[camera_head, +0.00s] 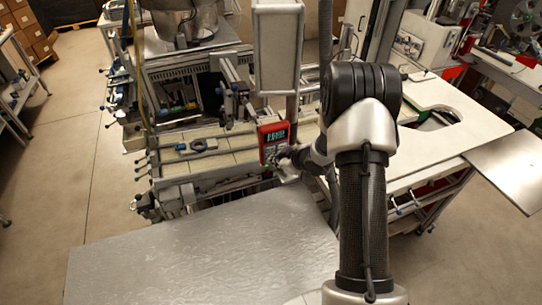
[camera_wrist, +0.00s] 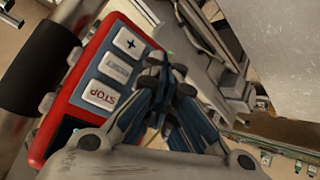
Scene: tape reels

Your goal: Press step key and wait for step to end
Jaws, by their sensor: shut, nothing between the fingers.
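A red control box (camera_head: 275,135) with a lit green display hangs on a post in the middle of the head view. In the wrist view the box's panel (camera_wrist: 75,110) is tilted and shows a plus key (camera_wrist: 130,41), a middle key (camera_wrist: 115,67) with small lettering I cannot read for sure, and a STOP key (camera_wrist: 101,95). My gripper (camera_wrist: 158,60) is shut and empty. Its fingertips are over or just in front of the panel's right edge, near the middle key. I cannot tell whether they touch it. The fingers hide part of the panel.
A bare metal table (camera_head: 200,250) lies in front. A machine bench with a blue-and-grey part (camera_head: 197,146) stands behind it on the left. A pale worktop (camera_head: 455,130) with a cutout is on the right. A dark round bar (camera_wrist: 35,70) runs beside the box.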

